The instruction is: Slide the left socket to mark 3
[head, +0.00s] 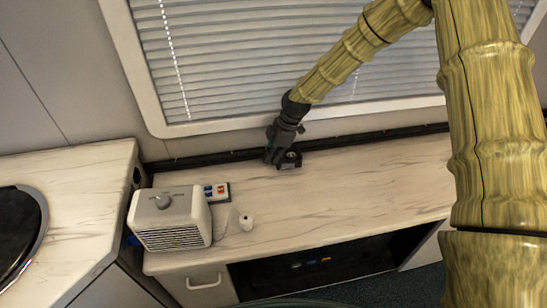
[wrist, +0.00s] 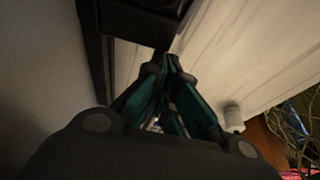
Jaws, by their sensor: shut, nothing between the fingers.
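A black socket block (head: 290,159) with a round grey face sits at the black rail (head: 375,138) along the back of the counter. It is the only socket I make out on the rail. My gripper (head: 269,159) points down just left of it, with its fingers shut and empty. In the wrist view, the shut fingertips (wrist: 173,62) are close to the dark socket block (wrist: 140,22), beside the dark rail (wrist: 95,50). I cannot tell whether they touch it. I cannot make out any numbered marks.
A cream heater box (head: 170,218) stands at the counter's left, with a power strip (head: 216,191) with coloured switches behind it. A small white cylinder (head: 246,222) stands nearby. The window blind (head: 240,70) is behind my arm. The counter right of the socket is clear.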

